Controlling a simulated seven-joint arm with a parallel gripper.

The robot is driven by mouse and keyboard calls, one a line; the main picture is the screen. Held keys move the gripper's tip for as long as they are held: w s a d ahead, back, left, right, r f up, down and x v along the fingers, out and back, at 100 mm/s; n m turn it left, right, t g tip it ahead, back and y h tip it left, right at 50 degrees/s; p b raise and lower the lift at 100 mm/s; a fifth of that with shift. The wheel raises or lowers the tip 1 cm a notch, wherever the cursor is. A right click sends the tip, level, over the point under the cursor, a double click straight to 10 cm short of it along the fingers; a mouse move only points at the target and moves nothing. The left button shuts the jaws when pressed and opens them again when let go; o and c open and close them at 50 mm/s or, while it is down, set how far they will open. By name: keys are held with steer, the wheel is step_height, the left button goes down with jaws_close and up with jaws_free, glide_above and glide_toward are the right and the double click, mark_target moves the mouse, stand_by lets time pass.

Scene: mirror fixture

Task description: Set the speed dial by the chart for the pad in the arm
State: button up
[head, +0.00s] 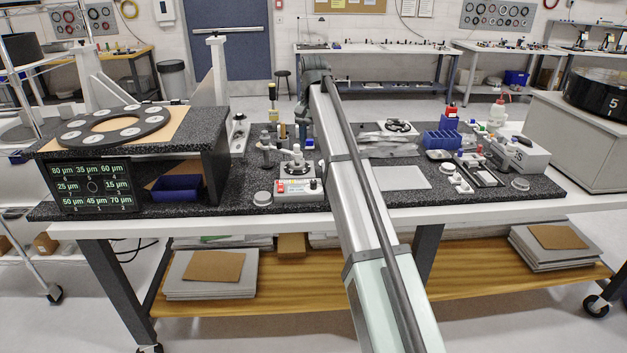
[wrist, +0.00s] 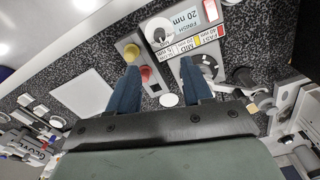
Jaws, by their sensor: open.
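My gripper (wrist: 160,72) is open and empty in the wrist view, its two dark blue fingers apart above the control box. A yellow button and a red button (wrist: 146,74) show between the fingers. A round dial (wrist: 158,32) with a dark knob lies beyond the fingertips; its setting is too small to read. Beside it is a chart (wrist: 192,44) reading FAST, MID, SLOW with coloured marks, and a FINISH 20 nm label (wrist: 184,17). The control box (head: 298,189) also shows in the head view. I cannot make out the pad in the machine's arm.
A dark screen (head: 95,187) with µm values stands at left, below a numbered ring (head: 75,137). A blue bin (head: 177,188) sits under that shelf. Bottles, a blue rack (head: 440,141) and small parts crowd the right. A pale flat plate (head: 403,178) lies right of my arm.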

mark_target(313, 181)
step_height(313, 181, down, 14)
steer(key=shift+r, duration=0.25)
stand_by(0.3)
jaws_close()
stand_by(0.4)
